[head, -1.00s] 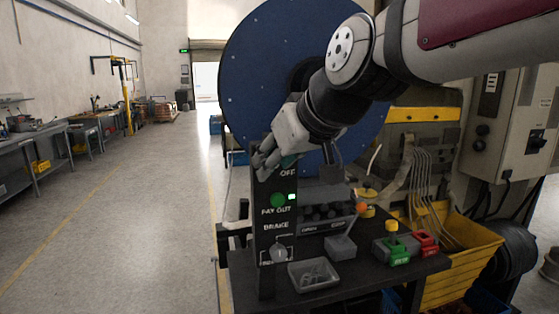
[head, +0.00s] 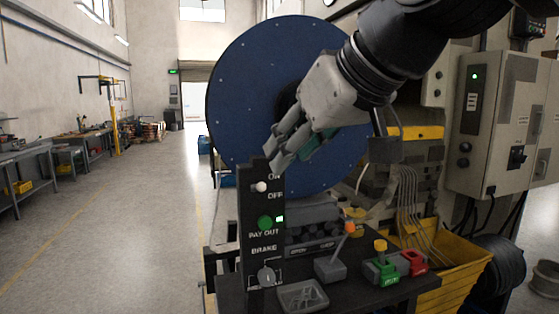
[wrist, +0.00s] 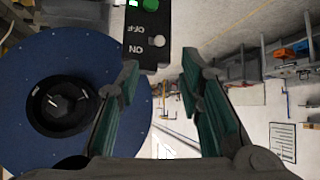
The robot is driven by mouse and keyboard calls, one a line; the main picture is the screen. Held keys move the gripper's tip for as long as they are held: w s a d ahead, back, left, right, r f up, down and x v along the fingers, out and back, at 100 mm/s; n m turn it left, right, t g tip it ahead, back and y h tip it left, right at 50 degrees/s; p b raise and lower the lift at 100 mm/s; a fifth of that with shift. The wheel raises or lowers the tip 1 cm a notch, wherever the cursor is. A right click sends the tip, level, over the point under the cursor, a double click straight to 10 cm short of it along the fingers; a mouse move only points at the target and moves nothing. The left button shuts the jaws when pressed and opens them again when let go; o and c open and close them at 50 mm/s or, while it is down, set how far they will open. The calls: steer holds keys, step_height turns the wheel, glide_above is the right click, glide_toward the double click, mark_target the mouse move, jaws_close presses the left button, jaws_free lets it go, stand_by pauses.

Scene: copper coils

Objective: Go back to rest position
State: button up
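My gripper (head: 276,156) is in the head view, just above the upper end of a black control panel (head: 251,220). In the wrist view my gripper (wrist: 158,72) shows its two green-padded fingers spread apart with nothing between them. The panel (wrist: 146,32) shows ahead of the fingers, with a white toggle knob (head: 261,187) by the ON and OFF labels, apart from the fingers. A green button (head: 265,223) and a lit green lamp sit above the PAY OUT label. A grey knob (head: 266,276) is below BRAKE.
A large blue reel (head: 250,80) stands behind the panel. A yellow bin (head: 455,283) is at right. The floor at left is clear.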

steer(key=shift+s+d+r, duration=0.1)
stand_by(0.3)
steer(key=s+d+f+m+g+h, duration=0.2)
steer(key=s+d+f, duration=0.5)
steer(key=f, duration=0.4)
steer(key=s+d+f+m+g+h, duration=0.1)
steer(key=s+d+f+m+h, duration=0.2)
steer(key=s+d+f, duration=0.5)
step_height(320, 180, down, 3)
steer(key=shift+d+f+m+g, duration=0.1)
steer(key=shift+d+m+g, duration=0.25)
steer(key=shift+m, duration=0.35)
steer(key=shift+a, duration=0.25)
